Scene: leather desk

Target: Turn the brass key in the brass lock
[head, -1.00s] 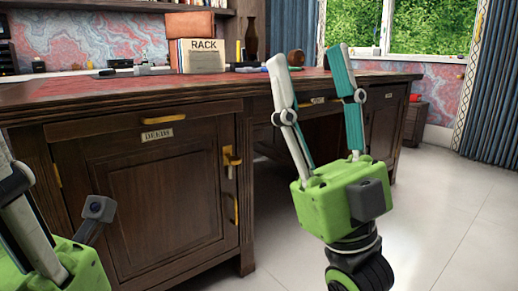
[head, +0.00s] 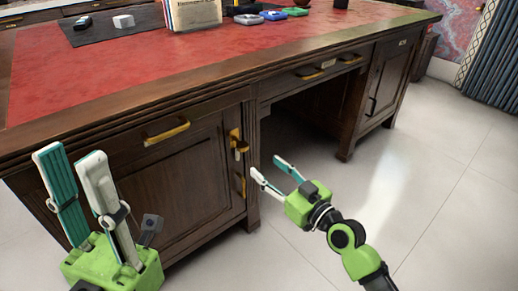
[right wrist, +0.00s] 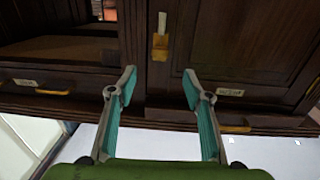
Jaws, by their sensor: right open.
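The brass lock (head: 235,134) is a tall plate at the right edge of the desk's left cabinet door. A brass piece that looks like the key (head: 241,146) sticks out from it; its turn is too small to tell. In the right wrist view, which looks upside down, the lock plate (right wrist: 162,22) and key (right wrist: 160,47) lie just beyond my fingertips. My right gripper (head: 265,166) is open and empty in front of the door, apart from the key. My left gripper (head: 69,154) is open and empty, pointing up at the lower left.
The wooden desk (head: 60,130) has a red leather top. A brass drawer handle (head: 166,134) is above the door, and a vertical brass handle (head: 241,185) is below the lock. The knee space (head: 305,115) and floor (head: 430,190) at the right are clear.

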